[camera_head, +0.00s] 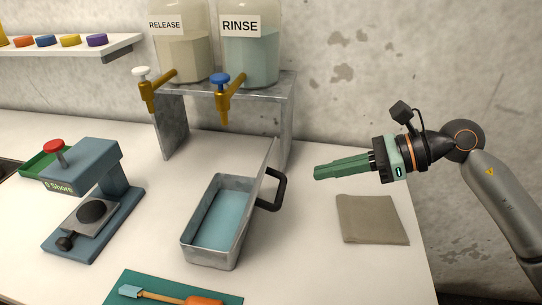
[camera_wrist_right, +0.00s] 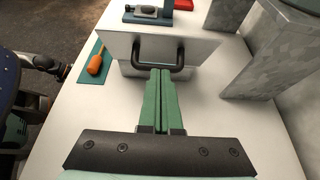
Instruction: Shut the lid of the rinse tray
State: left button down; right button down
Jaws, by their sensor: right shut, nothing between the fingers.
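The rinse tray (camera_head: 187,246) is a grey metal box on the white table, with blue liquid inside. Its lid (camera_head: 262,173) stands open and upright along the tray's right side, with a black handle (camera_head: 278,190) on its outer face. In the right wrist view the lid (camera_wrist_right: 116,45) stands ahead with its handle (camera_wrist_right: 183,58) near my fingertips. My right gripper (camera_head: 316,172) is shut and empty, to the right of the handle; its green fingers also show in the right wrist view (camera_wrist_right: 160,74). Whether they touch the handle is unclear. My left gripper is not in view in the head view.
A metal stand (camera_head: 290,115) with the RELEASE and RINSE bottles (camera_head: 250,60) is behind the tray. A blue-grey press (camera_head: 95,160) stands left, and a teal mat (camera_head: 125,280) with a brush is in front. A folded cloth (camera_head: 372,220) lies right.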

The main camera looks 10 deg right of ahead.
aim_at(279, 187)
jog(key=p+x, duration=0.2)
jog(key=x, duration=0.7)
jog(key=shift+w+a, duration=0.25)
jog(key=shift+w+a+f, duration=0.15)
jog(key=shift+a, duration=0.05)
